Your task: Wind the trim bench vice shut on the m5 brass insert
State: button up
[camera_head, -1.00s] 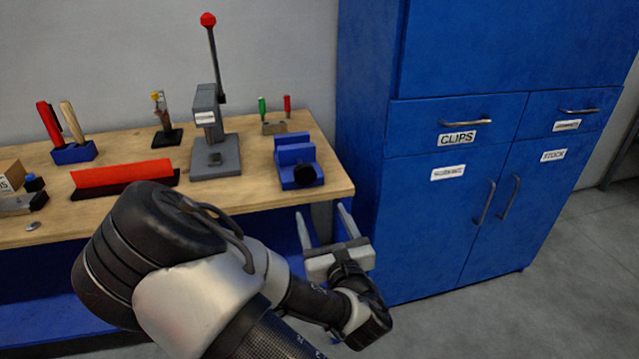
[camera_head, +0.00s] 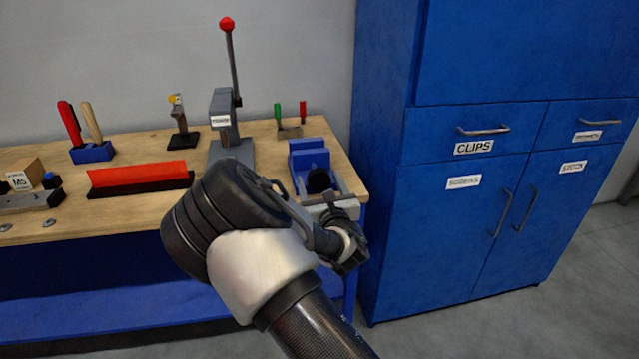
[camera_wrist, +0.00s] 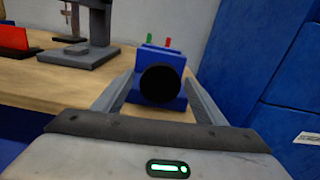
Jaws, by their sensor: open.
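The blue bench vice (camera_head: 309,157) stands at the right end of the wooden bench. Its round black handle knob (camera_head: 319,180) faces me, and the vice also shows in the wrist view (camera_wrist: 163,57). In the wrist view the knob (camera_wrist: 160,84) sits centred between the two fingers of my gripper (camera_wrist: 160,79). My gripper is open, with a finger on each side and gaps to the knob. In the head view my gripper (camera_head: 320,184) is at the front of the vice, partly hidden by my arm. I cannot make out the brass insert or the jaw gap.
A cardboard box marked M5 (camera_head: 27,173) stands at the bench's left. A red bar (camera_head: 140,174), a grey lever press (camera_head: 221,118) and small tool holders are on the bench (camera_head: 130,206). A blue cabinet (camera_head: 390,215) rises close on the right.

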jog(key=shift+w, duration=0.15)
jog(key=shift+c, duration=0.4)
jog(key=c, duration=1)
jog(key=shift+o, duration=0.2)
jog(key=shift+m, duration=0.3)
